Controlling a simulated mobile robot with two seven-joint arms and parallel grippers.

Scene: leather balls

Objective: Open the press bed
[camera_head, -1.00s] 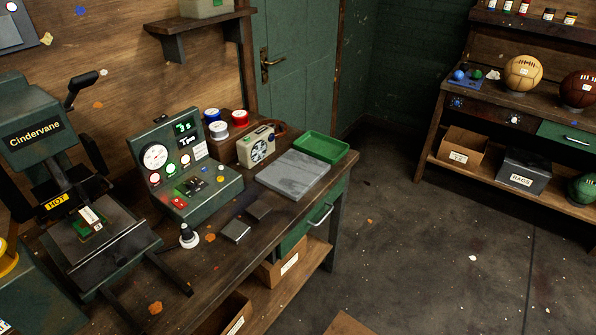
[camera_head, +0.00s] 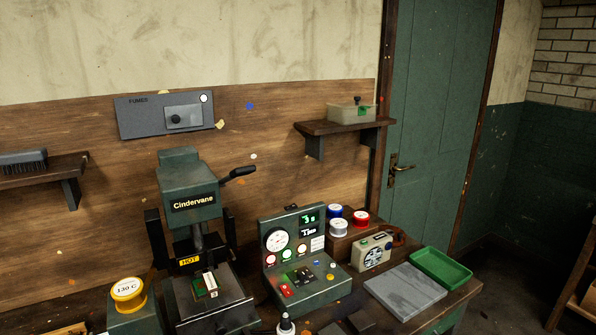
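The green Cindervane press (camera_head: 188,185) stands on the workbench left of centre, with its black lever handle (camera_head: 238,174) sticking out to the upper right. A yellow HOT label (camera_head: 189,261) is on its front. The press bed (camera_head: 232,309) is the dark plate low at the front, with a small green and white item (camera_head: 206,285) on it. The bed's front edge is near the picture's bottom. Neither of my grippers is in view.
A green control box (camera_head: 305,270) with a gauge and lit buttons stands right of the press. A yellow 130 C spool (camera_head: 128,294) is at its left. A grey slab (camera_head: 405,291) and green tray (camera_head: 441,266) lie at the bench's right.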

